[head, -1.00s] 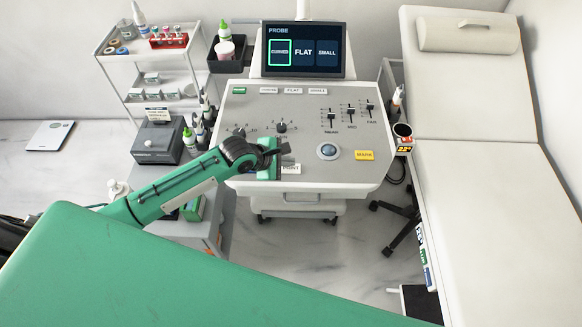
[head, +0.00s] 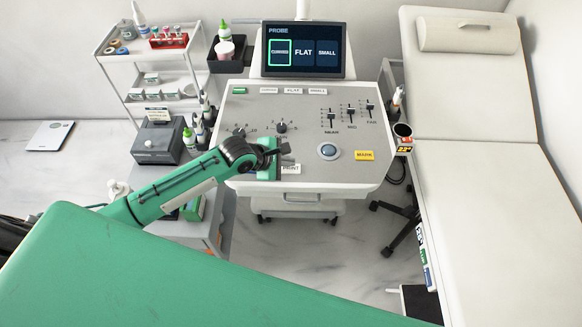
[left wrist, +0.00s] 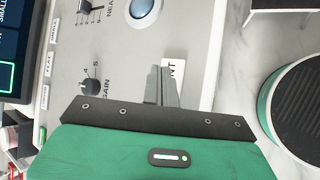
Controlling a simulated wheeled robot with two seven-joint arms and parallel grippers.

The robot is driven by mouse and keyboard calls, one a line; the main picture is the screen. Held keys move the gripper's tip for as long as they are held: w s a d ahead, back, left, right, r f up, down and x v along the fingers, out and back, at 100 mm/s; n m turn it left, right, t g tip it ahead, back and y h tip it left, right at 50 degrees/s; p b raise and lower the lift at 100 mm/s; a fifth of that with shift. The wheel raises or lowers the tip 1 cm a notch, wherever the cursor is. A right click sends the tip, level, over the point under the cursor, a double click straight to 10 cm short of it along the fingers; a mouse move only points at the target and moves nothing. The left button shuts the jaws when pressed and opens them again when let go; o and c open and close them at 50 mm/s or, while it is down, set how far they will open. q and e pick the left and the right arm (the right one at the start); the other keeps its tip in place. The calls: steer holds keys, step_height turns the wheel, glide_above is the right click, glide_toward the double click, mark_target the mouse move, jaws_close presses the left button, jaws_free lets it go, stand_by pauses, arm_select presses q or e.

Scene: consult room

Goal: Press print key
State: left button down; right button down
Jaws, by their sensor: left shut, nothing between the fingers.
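The print key (head: 291,169) is a white key lettered PRINT at the front edge of the grey console panel (head: 315,110). My left gripper (head: 286,148) is shut and empty over the panel, just at the key's left and upper side in the head view. In the left wrist view the shut fingers (left wrist: 160,86) lie beside the white print key (left wrist: 174,73) and cover part of its lettering. I cannot tell whether the fingertips touch the key. My right gripper is in neither view.
A screen (head: 304,50) headed PROBE stands behind the panel. Two knobs, sliders (head: 350,112), a trackball (head: 328,151) and a yellow key (head: 364,155) share the panel. An exam couch (head: 475,180) is at right, a trolley (head: 150,75) at left.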

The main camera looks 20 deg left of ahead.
mark_target(287, 170)
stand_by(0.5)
arm_select(q)
steer(key=shift+f+p, duration=0.3)
steer(key=shift+p, duration=0.05)
steer(key=shift+f, duration=0.15)
steer(key=shift+f, duration=0.45)
stand_by(0.6)
steer(key=shift+r+p, duration=0.85)
steer(key=shift+p, duration=0.55)
step_height(287, 170, up, 5)
steer(key=p, duration=0.6)
steer(key=shift+r, duration=0.1)
